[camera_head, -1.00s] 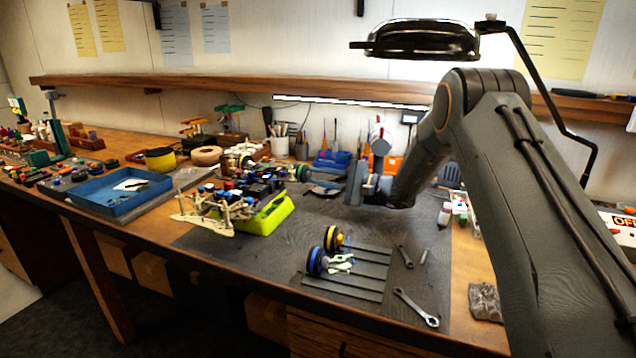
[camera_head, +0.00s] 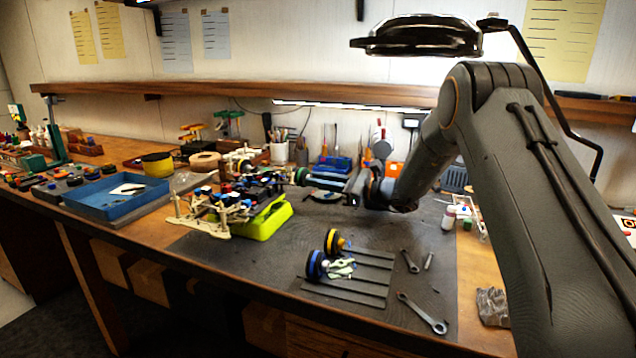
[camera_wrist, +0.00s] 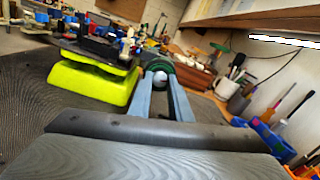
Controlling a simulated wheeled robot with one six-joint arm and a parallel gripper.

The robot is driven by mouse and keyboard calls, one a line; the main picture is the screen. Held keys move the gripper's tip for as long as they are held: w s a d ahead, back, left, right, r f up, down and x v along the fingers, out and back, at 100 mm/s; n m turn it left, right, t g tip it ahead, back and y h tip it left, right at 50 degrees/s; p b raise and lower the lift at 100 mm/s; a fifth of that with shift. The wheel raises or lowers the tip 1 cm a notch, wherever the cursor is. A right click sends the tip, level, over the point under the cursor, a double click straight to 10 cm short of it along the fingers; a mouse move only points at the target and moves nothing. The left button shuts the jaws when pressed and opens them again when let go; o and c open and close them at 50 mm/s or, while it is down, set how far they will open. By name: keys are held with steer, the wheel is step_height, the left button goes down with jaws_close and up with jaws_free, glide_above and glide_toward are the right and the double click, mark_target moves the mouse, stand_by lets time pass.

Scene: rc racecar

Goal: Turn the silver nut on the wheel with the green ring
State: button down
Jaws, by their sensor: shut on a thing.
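The racecar (camera_head: 240,190) sits on a lime-yellow stand (camera_head: 265,222). Its wheel with the green ring (camera_head: 301,176) faces right, toward my gripper, in the head view. In the wrist view the green-ringed wheel (camera_wrist: 185,72) is straight ahead, just beyond my fingertips. My gripper (camera_wrist: 157,84) is shut on the silver nut (camera_wrist: 158,77), a small pale round end showing between the two fingers. My fingers hide the nut's sides. In the head view the nut is too small to make out.
The lime-yellow stand (camera_wrist: 90,78) is close on the left of my fingers in the wrist view. Spare wheels (camera_head: 318,264) and wrenches (camera_head: 422,312) lie on the dark mat in front. A blue tray (camera_head: 118,195) is at left. Tool holders (camera_head: 335,163) stand behind.

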steer(key=shift+m, duration=1)
steer(key=c, duration=1.6)
jaws_free()
steer(key=b+v, duration=0.1)
steer(key=v, duration=0.6)
steer(key=shift+d+b, duration=0.2)
steer(key=shift+b, duration=0.1)
steer(key=shift+s+d, duration=0.15)
steer(key=shift+d, duration=0.05)
